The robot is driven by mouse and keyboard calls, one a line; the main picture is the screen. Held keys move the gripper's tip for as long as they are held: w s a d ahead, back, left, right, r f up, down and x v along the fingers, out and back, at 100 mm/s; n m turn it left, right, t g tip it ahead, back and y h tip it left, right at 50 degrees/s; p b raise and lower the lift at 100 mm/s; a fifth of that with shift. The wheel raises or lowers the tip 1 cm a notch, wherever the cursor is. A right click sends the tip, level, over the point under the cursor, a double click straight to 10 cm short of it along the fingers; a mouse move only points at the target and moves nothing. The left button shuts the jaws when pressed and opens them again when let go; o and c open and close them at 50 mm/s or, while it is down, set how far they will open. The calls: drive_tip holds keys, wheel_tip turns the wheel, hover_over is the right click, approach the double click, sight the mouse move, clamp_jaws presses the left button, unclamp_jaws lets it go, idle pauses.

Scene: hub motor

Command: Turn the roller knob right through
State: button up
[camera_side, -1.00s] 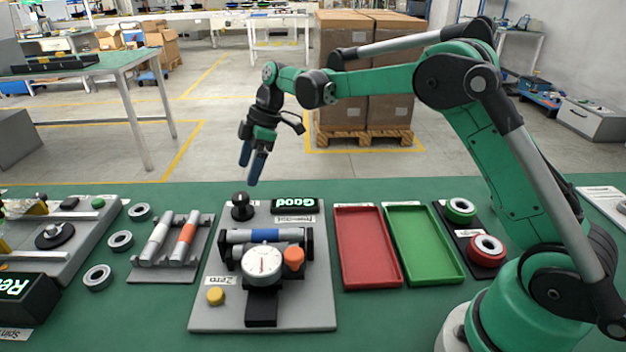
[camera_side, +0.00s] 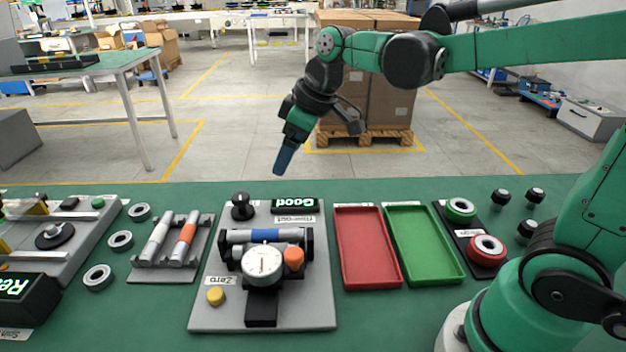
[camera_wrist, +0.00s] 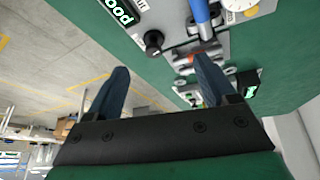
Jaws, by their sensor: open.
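The run-out board (camera_side: 205,312) carries a shaft with a blue band (camera_side: 262,236), a white dial gauge (camera_side: 263,264), an orange knob (camera_side: 293,258) and a black upright knob (camera_side: 242,206) at its back left corner. I cannot tell for certain which of these is the roller knob. The black knob also shows in the wrist view (camera_wrist: 153,42), beyond my fingertips and roughly between them. My gripper (camera_side: 280,172) hangs tilted in the air above and behind the board, touching nothing. In the wrist view my gripper (camera_wrist: 161,65) has its blue fingers wide apart and empty.
A display (camera_side: 295,205) reads "Good". A yellow button (camera_side: 216,296) sits at front left. A rack (camera_side: 150,275) with shafts stands left; red (camera_side: 345,280) and green (camera_side: 410,275) trays lie right. The air around my gripper is clear.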

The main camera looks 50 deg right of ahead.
drive_tip(key=s+f+m+t+h, duration=0.1)
drive_tip(key=s+f+m+t, duration=0.1)
drive_tip(key=s+m, duration=0.3)
drive_tip(key=shift+s+d+f+m+t+h, duration=0.3)
drive_tip(key=shift+s+d+f, duration=0.2)
drive_tip(key=shift+s, duration=1.7)
drive_tip(key=n+g+y, duration=0.1)
drive_tip(key=n+g, duration=0.1)
drive_tip(key=g, duration=0.1)
hover_over(240, 196)
drive_tip(key=s, duration=0.2)
wheel_tip(240, 196, down, 5)
drive_tip(key=shift+d+x, duration=0.2)
drive_tip(key=shift+x, duration=2.3)
